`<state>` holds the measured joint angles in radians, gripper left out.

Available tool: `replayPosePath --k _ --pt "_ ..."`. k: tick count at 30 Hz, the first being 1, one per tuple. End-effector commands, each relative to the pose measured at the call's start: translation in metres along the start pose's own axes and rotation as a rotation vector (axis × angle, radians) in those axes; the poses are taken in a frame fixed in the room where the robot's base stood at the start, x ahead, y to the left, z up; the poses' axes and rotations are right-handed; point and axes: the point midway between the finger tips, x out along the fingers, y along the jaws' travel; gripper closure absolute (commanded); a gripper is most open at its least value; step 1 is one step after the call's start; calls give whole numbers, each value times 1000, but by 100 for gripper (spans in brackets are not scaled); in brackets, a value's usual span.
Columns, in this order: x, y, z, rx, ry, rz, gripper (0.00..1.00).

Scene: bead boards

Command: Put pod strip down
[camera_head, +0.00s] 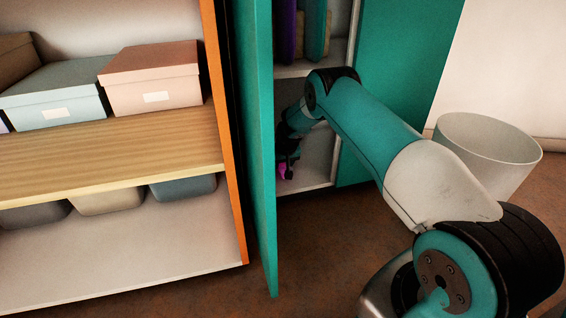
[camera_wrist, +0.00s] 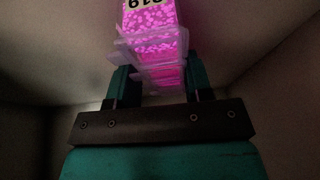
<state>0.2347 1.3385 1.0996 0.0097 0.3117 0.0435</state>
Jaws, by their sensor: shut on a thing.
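The pod strip (camera_wrist: 155,45) is a clear plastic strip of pods filled with bright pink beads, with a partly cut-off black number on a white label at the top of the wrist view. My gripper (camera_wrist: 152,88) is shut on it, one teal finger on each side. In the head view my gripper (camera_head: 287,155) is inside the lower compartment of a teal cabinet (camera_head: 395,90). A small pink bit of the pod strip (camera_head: 287,171) shows below the dark fingers. The cabinet door edge and my arm hide part of the compartment.
The teal cabinet door (camera_head: 257,150) stands open just left of my arm. A shelf above holds upright purple and teal things (camera_head: 300,30). A wooden shelf (camera_head: 110,150) with boxes stands left. A white bin (camera_head: 490,145) stands right on the brown floor.

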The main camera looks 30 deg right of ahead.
Motion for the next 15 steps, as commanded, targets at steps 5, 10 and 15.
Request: replayPosePath --k 5,10,15 --pt "4 0 2 0 0 0 83" --pt "7 0 3 0 0 0 83" --pt "9 0 4 0 0 0 47"
